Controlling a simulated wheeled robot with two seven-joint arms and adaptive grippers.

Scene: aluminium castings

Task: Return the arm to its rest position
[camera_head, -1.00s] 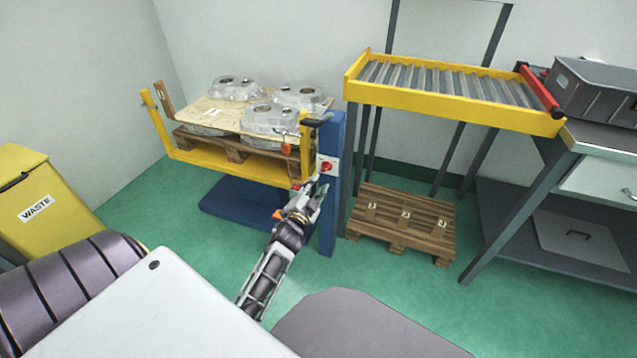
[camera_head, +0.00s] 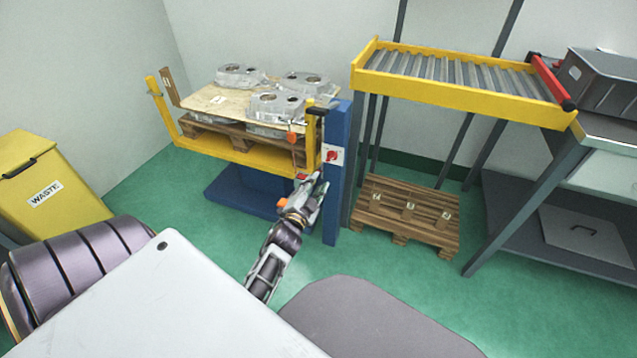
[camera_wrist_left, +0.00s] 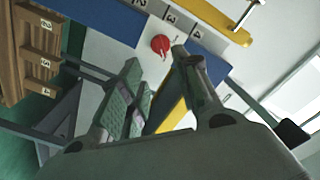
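My left gripper (camera_head: 320,187) is in front of the blue lift post (camera_head: 338,190), a little below and left of its red switch (camera_head: 333,155) in the head view. In the left wrist view the two fingers of my left gripper (camera_wrist_left: 155,62) stand apart with nothing between them. The red switch (camera_wrist_left: 161,44) shows beyond the fingertips, on a pale plate, clear of them. My right gripper is in neither view.
The yellow lift frame (camera_head: 240,154) bears a pallet, a board and several aluminium castings (camera_head: 275,106). A roller conveyor (camera_head: 450,92) stands right, above a wooden pallet (camera_head: 408,213). A grey bench (camera_head: 600,130) is far right. A yellow waste bin (camera_head: 45,190) is left.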

